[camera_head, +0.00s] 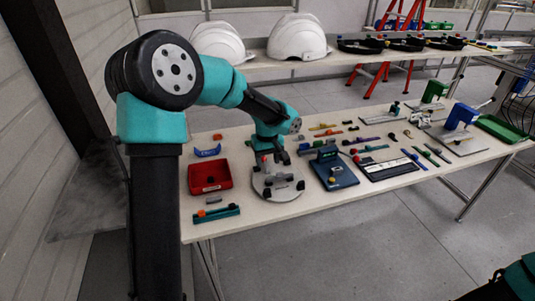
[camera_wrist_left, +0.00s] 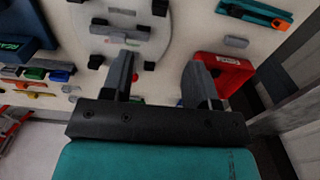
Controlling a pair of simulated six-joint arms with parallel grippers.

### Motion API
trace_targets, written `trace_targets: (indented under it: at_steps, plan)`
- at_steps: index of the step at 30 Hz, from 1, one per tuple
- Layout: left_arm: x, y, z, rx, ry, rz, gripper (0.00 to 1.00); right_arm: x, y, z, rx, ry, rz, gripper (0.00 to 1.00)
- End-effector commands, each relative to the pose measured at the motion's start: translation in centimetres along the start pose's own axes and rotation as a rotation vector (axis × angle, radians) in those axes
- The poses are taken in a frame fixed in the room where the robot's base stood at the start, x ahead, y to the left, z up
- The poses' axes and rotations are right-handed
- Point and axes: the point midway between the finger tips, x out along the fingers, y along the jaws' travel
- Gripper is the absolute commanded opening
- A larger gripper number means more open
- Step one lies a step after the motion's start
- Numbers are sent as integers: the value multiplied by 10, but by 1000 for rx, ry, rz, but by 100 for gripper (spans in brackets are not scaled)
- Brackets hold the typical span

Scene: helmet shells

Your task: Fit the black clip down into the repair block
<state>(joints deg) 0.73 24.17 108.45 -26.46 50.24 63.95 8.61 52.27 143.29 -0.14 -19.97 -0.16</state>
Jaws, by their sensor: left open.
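My left gripper (camera_head: 274,158) hangs over the far part of a pale round plate (camera_head: 262,187). The plate (camera_wrist_left: 177,35) carries a grey block (camera_wrist_left: 120,29) with dark ends, which may be the repair block. Several small black pieces sit on the plate; one (camera_wrist_left: 160,8) lies near its front and another (camera_wrist_left: 96,61) near its rim. I cannot tell which is the black clip. My right gripper is out of view; only part of my right arm shows at lower right.
A red tray (camera_head: 210,189) stands left of the plate, with a teal tool (camera_head: 215,214) in front. A blue panel (camera_head: 335,180) lies to the right. Pens and small parts crowd the table's right half. White helmets (camera_head: 297,38) stand on the back shelf.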

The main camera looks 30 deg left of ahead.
Motion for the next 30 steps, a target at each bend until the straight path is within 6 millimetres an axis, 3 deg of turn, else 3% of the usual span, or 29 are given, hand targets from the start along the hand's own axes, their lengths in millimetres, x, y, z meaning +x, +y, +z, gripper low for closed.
trace_targets:
  at_steps: [7, 30]
  plan:
    - [-22, 0, 0, 0, 0, 0, 54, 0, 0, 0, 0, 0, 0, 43]
    - [-23, 0, 0, 0, -1, -1, 54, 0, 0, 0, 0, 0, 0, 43]
